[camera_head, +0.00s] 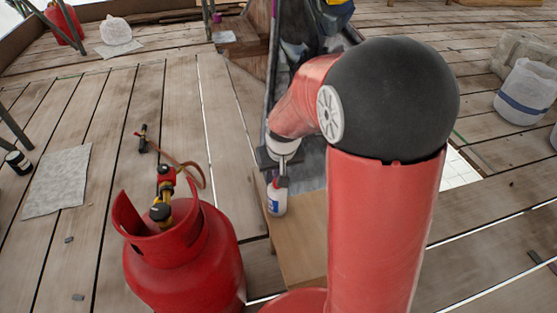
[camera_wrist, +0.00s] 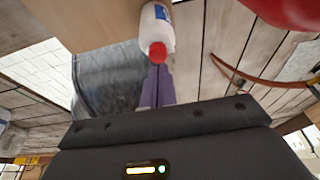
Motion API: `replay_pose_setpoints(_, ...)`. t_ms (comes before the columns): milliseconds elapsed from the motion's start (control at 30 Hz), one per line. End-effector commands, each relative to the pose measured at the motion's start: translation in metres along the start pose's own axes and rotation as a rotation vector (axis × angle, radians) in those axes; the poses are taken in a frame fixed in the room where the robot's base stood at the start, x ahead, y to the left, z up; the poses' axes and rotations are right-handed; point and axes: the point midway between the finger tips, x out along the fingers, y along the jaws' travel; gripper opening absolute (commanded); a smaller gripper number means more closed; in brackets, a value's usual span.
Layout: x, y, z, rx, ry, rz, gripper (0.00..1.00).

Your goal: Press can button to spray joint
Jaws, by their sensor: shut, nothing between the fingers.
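The white spray can (camera_head: 277,198) with a blue label stands upright on the wooden board, right of the red gas cylinder. It also shows in the wrist view (camera_wrist: 156,22), with its red cap (camera_wrist: 158,52) facing my fingers. My gripper (camera_wrist: 158,68) is shut and empty, its fingertips right at the red cap. Whether they touch it I cannot tell. In the head view my gripper (camera_head: 282,172) points down just above the can's top. The red gas cylinder (camera_head: 190,260) carries a brass-and-red valve fitting (camera_head: 163,198) with a hose. Which joint is meant is not clear.
An orange hose (camera_head: 190,165) runs from the valve to a dark torch (camera_head: 143,138) on the planks. A grey cloth (camera_head: 58,182) and a small dark can (camera_head: 18,162) lie at left. A white bucket (camera_head: 525,93) stands at right. The planks left of the cylinder are mostly clear.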

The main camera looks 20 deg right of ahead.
Motion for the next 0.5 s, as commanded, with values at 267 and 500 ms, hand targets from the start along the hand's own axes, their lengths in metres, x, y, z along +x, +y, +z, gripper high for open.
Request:
replay_pose_setpoints(267,0.0165,0.0001,0.0047,0.0,0.001,0.0,0.0)
replay_pose_setpoints(500,0.0165,0.0,0.0047,0.0,0.001,0.0,0.0)
